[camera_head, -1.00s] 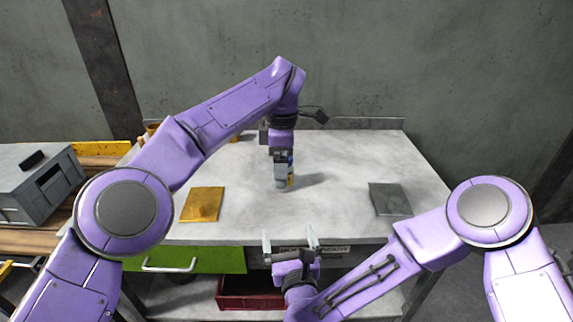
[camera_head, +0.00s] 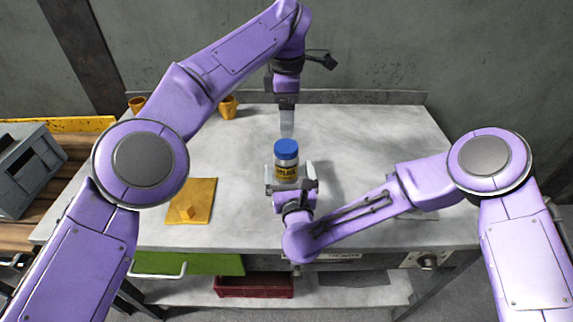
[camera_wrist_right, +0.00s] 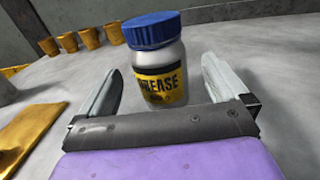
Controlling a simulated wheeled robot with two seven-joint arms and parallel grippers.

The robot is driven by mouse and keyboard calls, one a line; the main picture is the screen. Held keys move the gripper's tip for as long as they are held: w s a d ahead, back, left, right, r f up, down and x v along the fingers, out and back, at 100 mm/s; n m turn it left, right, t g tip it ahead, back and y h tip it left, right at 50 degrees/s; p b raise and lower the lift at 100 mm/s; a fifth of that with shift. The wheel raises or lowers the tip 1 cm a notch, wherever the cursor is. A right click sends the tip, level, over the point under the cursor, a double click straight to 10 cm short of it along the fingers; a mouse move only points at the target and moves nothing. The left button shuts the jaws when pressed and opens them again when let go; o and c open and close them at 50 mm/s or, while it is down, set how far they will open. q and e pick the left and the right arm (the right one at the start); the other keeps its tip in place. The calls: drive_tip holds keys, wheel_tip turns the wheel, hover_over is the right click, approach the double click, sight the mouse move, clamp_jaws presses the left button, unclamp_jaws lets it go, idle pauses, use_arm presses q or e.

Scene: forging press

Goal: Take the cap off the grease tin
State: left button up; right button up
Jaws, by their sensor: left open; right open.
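The grease tin (camera_head: 286,168) stands upright on the table, a pale jar with a yellow label. Its blue cap (camera_head: 286,148) is on top. In the right wrist view the tin (camera_wrist_right: 165,80) reads "GREASE" and its blue cap (camera_wrist_right: 151,29) shows clearly. My right gripper (camera_head: 289,170) is open at the tin's near side; in the right wrist view its fingers (camera_wrist_right: 165,85) are on either side of the tin's lower body, with gaps showing. My left gripper (camera_head: 287,125) is open, pointing down above and behind the tin, apart from the cap as far as I can tell.
A yellow plate (camera_head: 192,205) with a small block lies on the left of the table (camera_head: 380,140). Orange cups (camera_head: 228,108) stand at the back left. A grey box (camera_head: 25,170) is at far left. The table's right side is mostly clear.

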sight(286, 160)
use_arm(q)
drive_tip(key=shift+w+f, duration=0.15)
drive_tip(key=shift+w, duration=0.1)
use_arm(e)
drive_tip(key=w, duration=0.5)
drive_tip(key=shift+w+a+f, duration=0.1)
drive_tip(key=shift+a+f, duration=0.1)
drive_tip(key=shift+a, duration=0.2)
use_arm(q)
drive_tip(key=shift+s, duration=0.15)
use_arm(e)
drive_tip(key=shift+w+r, duration=0.1)
drive_tip(key=shift+w, duration=0.3)
